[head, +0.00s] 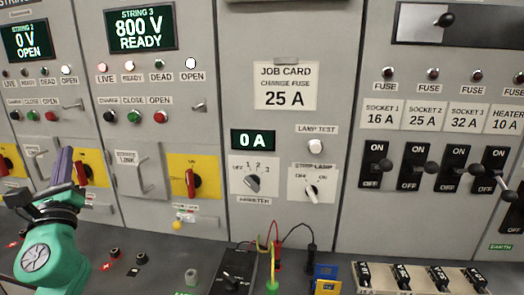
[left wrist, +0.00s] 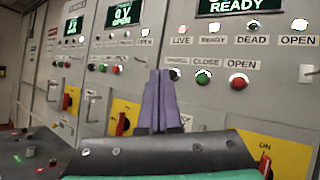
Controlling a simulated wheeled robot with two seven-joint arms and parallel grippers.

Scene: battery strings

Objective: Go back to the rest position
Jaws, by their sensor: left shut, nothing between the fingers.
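My left gripper (head: 66,163) is raised at the left of the head view, in front of the lower part of the left panels. Its two purple fingers lie together in the left wrist view (left wrist: 160,100), shut with nothing between them. It appears clear of the panel, with a red switch handle on yellow (head: 84,174) just behind it. My right gripper is not in either view.
The String 3 display (head: 141,29) reads 800 V READY. A job card (head: 285,86) reads change fuse 25 A. Fuse switches (head: 416,166) line the right panel. On the bench are a meter (head: 233,272), leads, a blue block (head: 326,279) and a fuse tray (head: 395,292).

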